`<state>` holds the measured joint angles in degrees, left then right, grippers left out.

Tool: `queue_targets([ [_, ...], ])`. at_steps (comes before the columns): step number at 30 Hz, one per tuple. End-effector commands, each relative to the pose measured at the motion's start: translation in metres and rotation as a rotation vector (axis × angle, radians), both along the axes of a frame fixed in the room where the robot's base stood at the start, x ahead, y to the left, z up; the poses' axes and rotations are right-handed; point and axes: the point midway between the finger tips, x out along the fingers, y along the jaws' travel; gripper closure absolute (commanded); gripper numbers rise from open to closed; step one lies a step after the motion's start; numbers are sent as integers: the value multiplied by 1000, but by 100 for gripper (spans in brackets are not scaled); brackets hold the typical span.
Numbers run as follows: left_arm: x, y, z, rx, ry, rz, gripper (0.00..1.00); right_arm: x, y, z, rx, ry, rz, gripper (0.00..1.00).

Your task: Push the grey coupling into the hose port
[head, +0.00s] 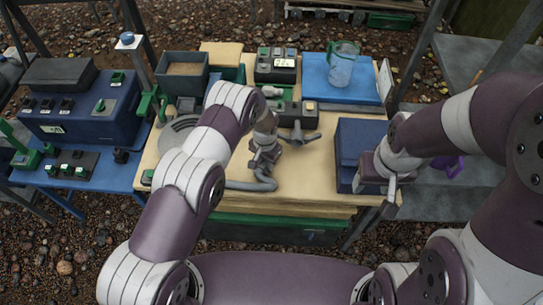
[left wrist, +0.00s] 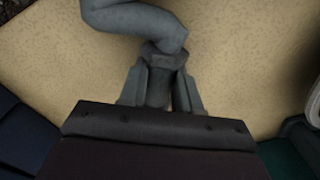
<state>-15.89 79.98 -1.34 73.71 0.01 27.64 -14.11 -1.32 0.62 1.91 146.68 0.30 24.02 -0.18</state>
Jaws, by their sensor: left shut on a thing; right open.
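The grey coupling (left wrist: 158,62) is at the end of a thick grey hose (left wrist: 135,22) in the left wrist view. My left gripper (left wrist: 160,88) is shut on it, with a finger on each side. In the head view my left gripper (head: 262,165) is low over the tan tabletop, and the hose (head: 252,185) curves beneath it. A grey fitting (head: 299,136) stands in front of a dark box (head: 300,114), right of the gripper; I cannot tell whether it is the hose port. My right gripper (head: 390,192) is open and empty by the blue box (head: 358,148).
The tan table (head: 315,185) has free room at its front middle. A clear jug (head: 341,65) stands on a blue tray (head: 318,90) at the back. A blue control case (head: 95,118) is at left. A grey side bench (head: 440,195) is at right.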

Motion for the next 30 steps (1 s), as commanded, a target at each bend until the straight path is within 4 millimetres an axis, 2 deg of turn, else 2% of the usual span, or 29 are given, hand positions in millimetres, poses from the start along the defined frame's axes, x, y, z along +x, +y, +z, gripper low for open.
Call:
queue_targets([
  [5, 1, 0, 4, 0, -1, 0, 100, 0, 0, 0, 0, 0, 0, 47],
  [8, 1, 0, 22, -1, -3, 0, 100, 0, 0, 0, 0, 0, 0, 47],
  [15, 0, 0, 80, 0, -2, 0, 100, 0, 0, 0, 0, 0, 0, 47],
  [18, -2, -7, 94, 0, -1, -15, 100, 0, 0, 0, 0, 0, 0, 47],
  [23, -31, -41, 90, -34, 41, 1, 100, 0, 0, 0, 0, 0, 0, 47],
  [27, -60, -77, 76, -111, 69, 176, 100, 0, 0, 0, 0, 0, 0, 47],
  [30, -69, -90, 68, -157, 73, 342, 100, 0, 0, 0, 0, 0, 0, 47],
])
